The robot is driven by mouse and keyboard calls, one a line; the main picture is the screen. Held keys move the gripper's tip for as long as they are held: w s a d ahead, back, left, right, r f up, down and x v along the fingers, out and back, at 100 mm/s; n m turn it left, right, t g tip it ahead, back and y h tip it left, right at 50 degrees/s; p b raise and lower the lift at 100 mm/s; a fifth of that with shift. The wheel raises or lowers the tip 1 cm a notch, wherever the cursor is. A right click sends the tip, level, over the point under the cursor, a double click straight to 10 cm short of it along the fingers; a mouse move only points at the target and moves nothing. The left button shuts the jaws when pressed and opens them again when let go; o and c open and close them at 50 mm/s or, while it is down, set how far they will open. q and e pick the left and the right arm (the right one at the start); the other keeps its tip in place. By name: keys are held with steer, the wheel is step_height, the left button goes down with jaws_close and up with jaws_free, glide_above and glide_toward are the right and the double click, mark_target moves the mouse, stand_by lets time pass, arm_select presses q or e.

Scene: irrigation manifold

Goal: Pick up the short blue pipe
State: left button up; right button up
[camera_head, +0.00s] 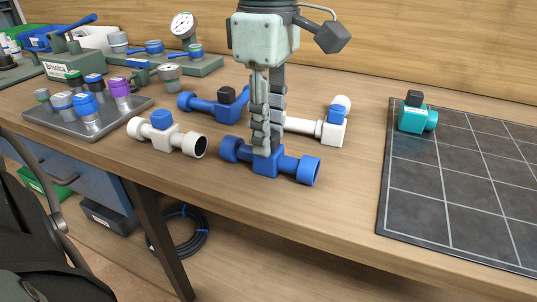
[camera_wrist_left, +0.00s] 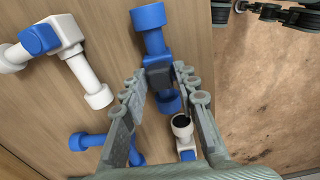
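A short blue pipe (camera_head: 270,160) with wide round ends lies on the wooden table near its front edge. My left gripper (camera_head: 265,148) points down onto its middle block. In the left wrist view the fingers (camera_wrist_left: 161,72) stand on either side of the pipe's dark-looking block, with a blue end (camera_wrist_left: 148,17) beyond them. The tips are very close to the block; whether they touch it is unclear. Another blue pipe (camera_head: 213,107) with a black cap lies behind, to the left. It shows in the wrist view (camera_wrist_left: 85,141). My right gripper is out of view.
A white pipe with a blue cap (camera_head: 170,137) lies close on the left. Another white pipe (camera_head: 330,130) lies just behind, to the right. A metal tray (camera_head: 60,127) of fittings is further left, and a dark gridded mat (camera_head: 460,190) lies right.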

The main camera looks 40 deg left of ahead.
arm_select(q)
jaws_close()
steer(key=shift+r, duration=0.1)
